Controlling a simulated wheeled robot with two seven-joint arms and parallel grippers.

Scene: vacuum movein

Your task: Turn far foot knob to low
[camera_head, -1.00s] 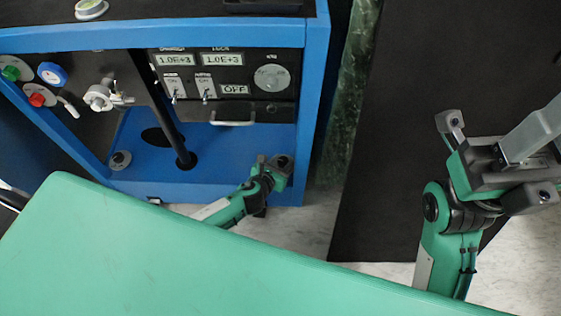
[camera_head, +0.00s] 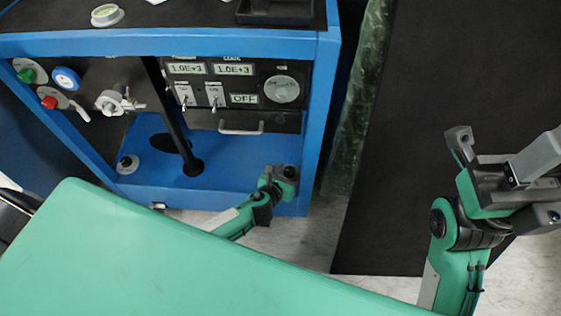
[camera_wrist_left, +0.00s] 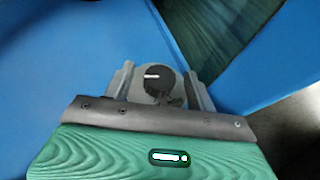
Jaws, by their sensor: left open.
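The foot knob (camera_wrist_left: 153,76) on the blue base's right front corner shows in the left wrist view as a dark round knob with a white mark, on a grey round plate. My left gripper (camera_head: 281,178) is at that corner, and its open fingers stand on both sides of the knob; I cannot tell if they touch it. In the head view this gripper hides the knob. A second foot knob (camera_head: 128,163) sits at the base's left. My right gripper (camera_head: 503,178) is open and empty, away to the right.
The blue cabinet (camera_head: 325,95) holds a panel with switches, displays and a handle (camera_head: 240,129). A dark post (camera_head: 172,115) rises from its base. A green marbled column (camera_head: 357,110) and a black panel (camera_head: 400,110) stand to the right. Left are valves.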

